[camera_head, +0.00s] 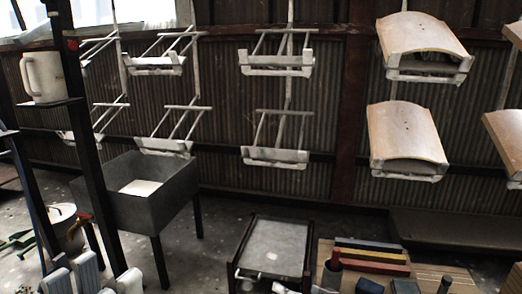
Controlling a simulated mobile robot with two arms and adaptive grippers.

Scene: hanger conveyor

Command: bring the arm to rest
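I cannot make out either of my grippers or arms in the head view. The conveyor's hangers hang in two rows in front of a dark corrugated wall. An empty upper hanger (276,62) and an empty lower hanger (275,156) hang near the middle, with more empty ones to the left. On the right, a curved tan panel (421,35) rests on an upper hanger, and another curved panel (407,134) rests on the hanger below it. More tan panels are cut off at the right edge.
A grey basin (176,205) on legs stands at left. A dark-framed low table (274,243) stands bottom centre. Right of it, coloured bars (370,252) lie on a wooden surface (428,271). A dark rack post (84,150) with a white jug (43,77) stands at far left. Bare floor shows between.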

